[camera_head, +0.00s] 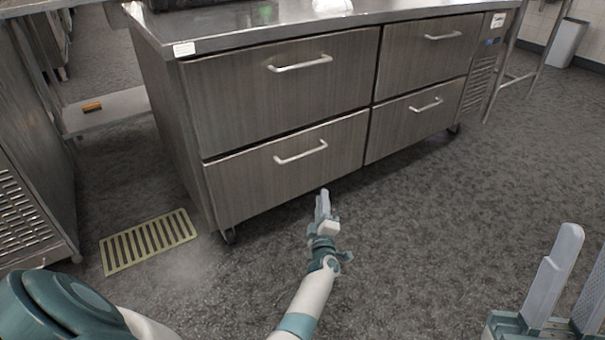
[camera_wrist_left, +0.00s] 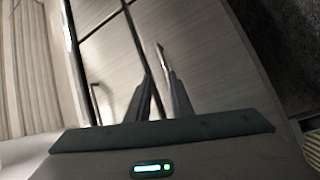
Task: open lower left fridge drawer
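The lower left fridge drawer (camera_head: 240,185) is shut in the head view, its grey front flush with the cabinet. Its pale bar handle (camera_head: 301,153) runs across the front. My left gripper (camera_head: 323,200) is low in front of the drawer, below and slightly right of the handle, and apart from it. In the left wrist view its two fingers (camera_wrist_left: 160,90) stand apart with nothing between them; a bright handle (camera_wrist_left: 160,52) shows just beyond the tips. My right gripper (camera_head: 572,280) is at the lower right corner, fingers apart and empty, far from the drawer.
The upper left drawer (camera_head: 225,105), upper right drawer (camera_head: 415,60) and lower right drawer (camera_head: 400,130) are shut. A yellow floor grate (camera_head: 150,240) lies left of the cabinet. Another steel unit (camera_head: 25,190) stands at the left edge. The floor before the cabinet is clear.

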